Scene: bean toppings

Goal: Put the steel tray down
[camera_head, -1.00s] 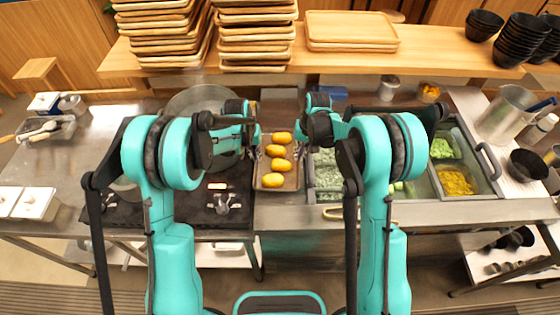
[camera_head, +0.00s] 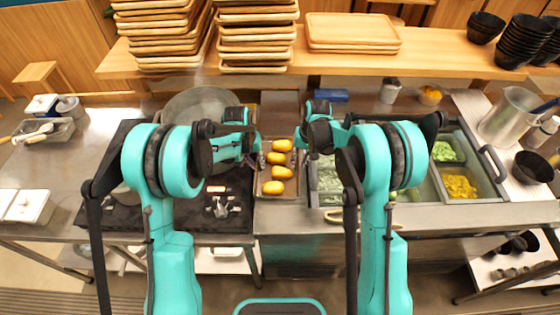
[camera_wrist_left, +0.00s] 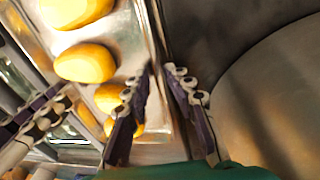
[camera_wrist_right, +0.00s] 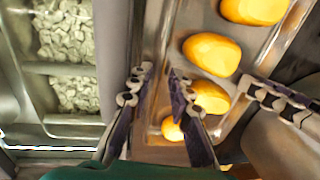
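The steel tray (camera_head: 264,186) holds several yellow potato-like items (camera_head: 278,172) in a row. It is between my two grippers at the counter's middle. My left gripper (camera_head: 260,150) is at its left rim; in the left wrist view its fingertips (camera_wrist_left: 161,68) pinch around the rim (camera_wrist_left: 153,30). My right gripper (camera_head: 299,148) is at the right rim; in the right wrist view its fingertips (camera_wrist_right: 160,72) straddle the rim (camera_wrist_right: 152,45). Both look shut on the tray. I cannot tell whether its underside touches the counter.
A topping station with steel bins (camera_head: 418,200) stands close on the right. Stacked wooden trays (camera_head: 256,35) sit on the shelf behind.

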